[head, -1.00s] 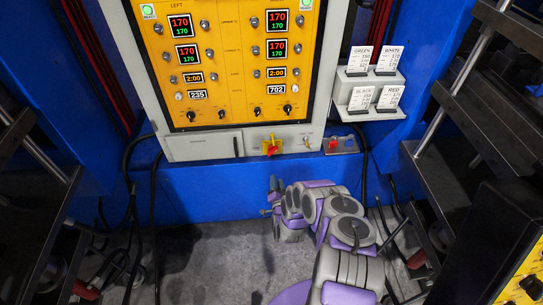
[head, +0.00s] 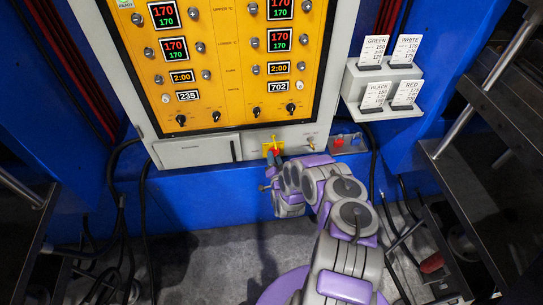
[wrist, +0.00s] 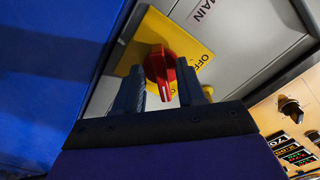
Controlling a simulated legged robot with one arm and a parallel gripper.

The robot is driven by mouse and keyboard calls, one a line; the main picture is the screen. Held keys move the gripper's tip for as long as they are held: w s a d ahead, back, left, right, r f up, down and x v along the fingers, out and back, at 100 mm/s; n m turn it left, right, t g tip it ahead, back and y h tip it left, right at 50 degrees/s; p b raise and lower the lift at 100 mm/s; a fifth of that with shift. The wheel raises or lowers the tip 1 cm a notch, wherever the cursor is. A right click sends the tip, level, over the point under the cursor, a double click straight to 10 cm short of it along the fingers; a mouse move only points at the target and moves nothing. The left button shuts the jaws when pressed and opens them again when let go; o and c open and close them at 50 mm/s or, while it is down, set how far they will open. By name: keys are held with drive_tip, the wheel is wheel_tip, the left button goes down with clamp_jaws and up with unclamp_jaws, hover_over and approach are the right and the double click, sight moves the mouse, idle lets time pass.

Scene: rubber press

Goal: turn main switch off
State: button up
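The main switch is a red rotary knob (wrist: 162,72) on a yellow plate (wrist: 148,27) in the wrist view. "OFF" is printed on the plate to the right of the knob, and "MAIN" on the grey panel above. The end of the knob's handle with a white mark points down toward my gripper. My gripper (wrist: 160,90) is open, with one dark finger on each side of the handle. A gap shows at the left finger; contact at the right finger I cannot tell. In the head view my gripper (head: 274,165) is just below the switch plate (head: 268,147), partly covering it.
The orange control panel (head: 222,85) with displays and small knobs is above the switch. A card holder (head: 385,85) is to the right, with a small box of red controls (head: 349,142) below it. Dark press frames flank both sides. Cables hang at the left.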

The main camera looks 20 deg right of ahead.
drive_tip(key=shift+w, duration=0.15)
drive_tip(key=shift+c, duration=0.2)
clamp_jaws()
drive_tip(key=shift+n, duration=0.3)
drive_tip(key=shift+s+d+f+n+p, duration=0.1)
drive_tip(key=shift+n+p, duration=0.5)
drive_tip(key=shift+n, duration=3.7)
drive_tip(key=shift+s+d+n+p, duration=0.1)
drive_tip(key=shift+n+p, duration=0.45)
drive_tip(key=shift+n, duration=3.75)
